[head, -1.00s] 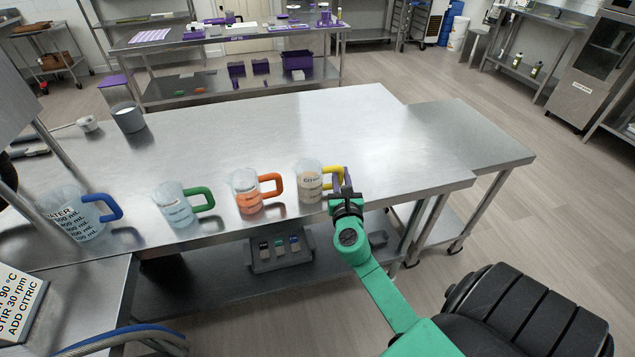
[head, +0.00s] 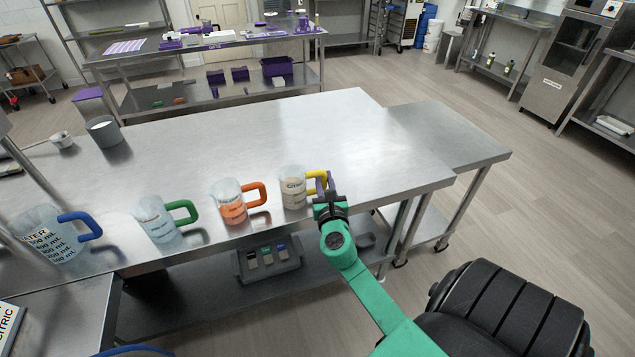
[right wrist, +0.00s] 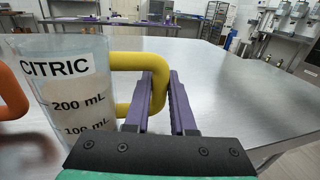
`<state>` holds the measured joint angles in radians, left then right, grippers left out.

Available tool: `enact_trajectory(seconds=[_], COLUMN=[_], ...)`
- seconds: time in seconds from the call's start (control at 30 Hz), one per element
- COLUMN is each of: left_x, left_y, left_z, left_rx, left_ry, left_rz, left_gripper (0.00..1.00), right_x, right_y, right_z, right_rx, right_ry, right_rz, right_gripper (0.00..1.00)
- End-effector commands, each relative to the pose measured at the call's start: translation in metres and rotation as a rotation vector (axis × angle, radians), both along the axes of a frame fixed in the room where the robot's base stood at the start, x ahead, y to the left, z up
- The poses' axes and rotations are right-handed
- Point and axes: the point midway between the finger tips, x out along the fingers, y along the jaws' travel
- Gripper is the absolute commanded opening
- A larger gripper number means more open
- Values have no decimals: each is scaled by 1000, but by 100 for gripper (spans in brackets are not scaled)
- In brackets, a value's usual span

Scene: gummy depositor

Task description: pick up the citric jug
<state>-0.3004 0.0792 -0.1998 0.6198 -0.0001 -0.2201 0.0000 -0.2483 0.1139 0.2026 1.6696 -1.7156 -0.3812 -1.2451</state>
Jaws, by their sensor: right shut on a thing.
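The citric jug (head: 293,189) is a clear jug with a yellow handle and pale contents, standing upright near the front edge of the steel table. In the right wrist view, the jug (right wrist: 75,95) shows its CITRIC label and volume marks at the left. My right gripper (head: 324,181) is at the jug's right side, with its purple fingers shut on the yellow handle. In the right wrist view the fingers (right wrist: 160,95) sit around the handle's outer upright part. My left gripper is not in view.
Left of it stand an orange-handled jug (head: 232,205), a green-handled jug (head: 157,222) and a blue-handled WATER jug (head: 45,238). A grey pot (head: 104,132) stands at the back left. The table's middle and right (head: 365,140) are clear.

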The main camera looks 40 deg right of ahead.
Motion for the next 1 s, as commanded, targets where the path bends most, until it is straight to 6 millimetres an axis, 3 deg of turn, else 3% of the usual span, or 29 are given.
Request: enact_trajectory(seconds=[0.17, 0.4, 0.53, 0.7, 0.97, 1.0], left_x=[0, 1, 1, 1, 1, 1], left_y=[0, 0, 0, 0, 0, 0], left_z=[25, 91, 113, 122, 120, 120], left_rx=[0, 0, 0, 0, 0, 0], left_ry=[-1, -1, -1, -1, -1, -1], left_rz=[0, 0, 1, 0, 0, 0], left_gripper=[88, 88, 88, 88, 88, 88], right_x=[0, 1, 1, 1, 0, 0], right_y=[0, 0, 0, 0, 0, 0], right_z=[43, 140, 175, 196, 196, 196], right_rx=[4, 1, -1, -2, -1, -1], right_ry=[-9, -11, -9, -7, -5, -5], right_rz=[-1, 2, 2, 2, 1, 1], right_gripper=[0, 0, 0, 0, 0, 19])
